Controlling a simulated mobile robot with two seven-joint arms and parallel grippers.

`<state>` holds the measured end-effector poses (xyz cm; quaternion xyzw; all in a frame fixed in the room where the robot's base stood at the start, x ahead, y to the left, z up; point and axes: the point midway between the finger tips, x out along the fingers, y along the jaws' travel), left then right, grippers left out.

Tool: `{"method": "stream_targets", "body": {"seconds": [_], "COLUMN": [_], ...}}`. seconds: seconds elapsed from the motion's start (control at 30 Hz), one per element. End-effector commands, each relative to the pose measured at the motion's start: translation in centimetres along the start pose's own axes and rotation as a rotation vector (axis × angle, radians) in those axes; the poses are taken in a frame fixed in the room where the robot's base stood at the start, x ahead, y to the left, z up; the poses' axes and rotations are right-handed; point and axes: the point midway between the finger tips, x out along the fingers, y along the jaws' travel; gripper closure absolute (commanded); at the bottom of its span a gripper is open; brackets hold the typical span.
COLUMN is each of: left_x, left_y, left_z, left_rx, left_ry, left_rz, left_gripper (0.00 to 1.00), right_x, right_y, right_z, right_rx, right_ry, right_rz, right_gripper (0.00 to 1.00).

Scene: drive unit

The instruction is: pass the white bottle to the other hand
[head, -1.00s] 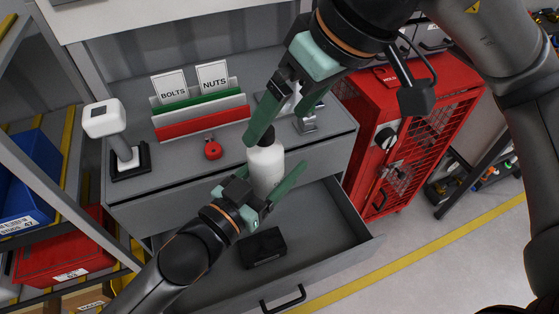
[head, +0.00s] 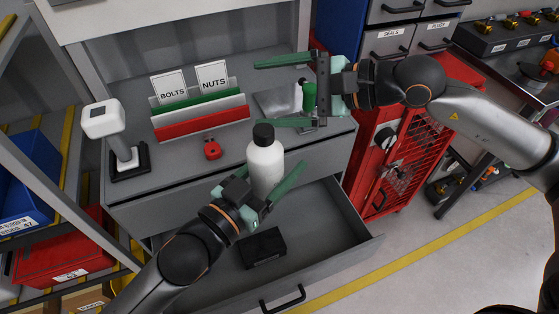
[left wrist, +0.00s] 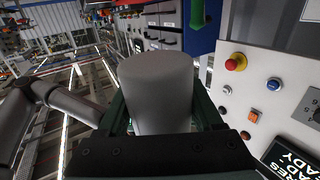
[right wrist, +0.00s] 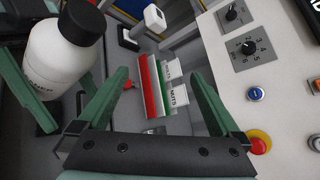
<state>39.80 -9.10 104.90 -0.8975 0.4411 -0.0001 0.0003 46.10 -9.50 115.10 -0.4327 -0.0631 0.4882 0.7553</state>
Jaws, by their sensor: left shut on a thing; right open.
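The white bottle (head: 265,166) with a black cap stands upright in my left gripper (head: 274,168), above the open drawer. It also shows in the left wrist view (left wrist: 157,85), where a plain end lies between the fingers. My right gripper (head: 262,93) is open and empty, above and a little right of the cap, its fingers pointing left over the cabinet top. In the right wrist view the bottle (right wrist: 62,62), with its cap (right wrist: 82,22), is at the upper left, outside the right gripper's fingers. The left gripper's far finger is mostly hidden by the bottle.
The open grey drawer (head: 335,243) holds a black box (head: 263,248). On the cabinet top are the BOLTS and NUTS file rack (head: 200,124), a small red item (head: 212,149) and a white-headed device (head: 104,119). A red cabinet (head: 372,160) stands to the right.

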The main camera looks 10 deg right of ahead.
Motion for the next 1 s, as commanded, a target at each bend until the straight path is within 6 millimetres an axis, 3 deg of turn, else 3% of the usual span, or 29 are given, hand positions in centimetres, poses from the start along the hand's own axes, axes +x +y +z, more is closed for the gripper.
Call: {"method": "stream_targets", "body": {"seconds": [0.23,0.4,0.57,0.77,0.87,1.0], "left_x": [0.0,0.0,0.0,0.0,0.0,0.0], "left_y": [0.0,0.0,0.0,0.0,0.0,0.0], "left_z": [-0.1,-0.1,-0.1,-0.1,-0.1,-0.1], "left_rx": [0.001,0.001,0.001,0.001,0.001,0.000], "left_ry": [0.003,0.003,0.003,0.003,0.003,0.003], "left_rz": [0.000,0.000,0.000,0.000,0.000,0.001], "left_gripper": [1.00,1.00,1.00,1.00,1.00,1.00], "right_x": [2.7,4.1,4.3,3.5,2.6,1.6], "right_y": [0.2,-0.2,-0.1,2.6,4.9,8.5], "right_z": [1.6,1.0,-2.9,-9.9,-12.5,-15.3], "right_rx": [0.121,0.294,0.505,0.770,1.085,1.640], "right_ry": [-0.184,-0.328,-0.396,-0.377,-0.432,-0.568], "right_rz": [-0.052,-0.171,-0.345,-0.551,-0.621,-0.684], "right_gripper": [0.00,0.00,0.00,0.00,0.00,0.00]}}
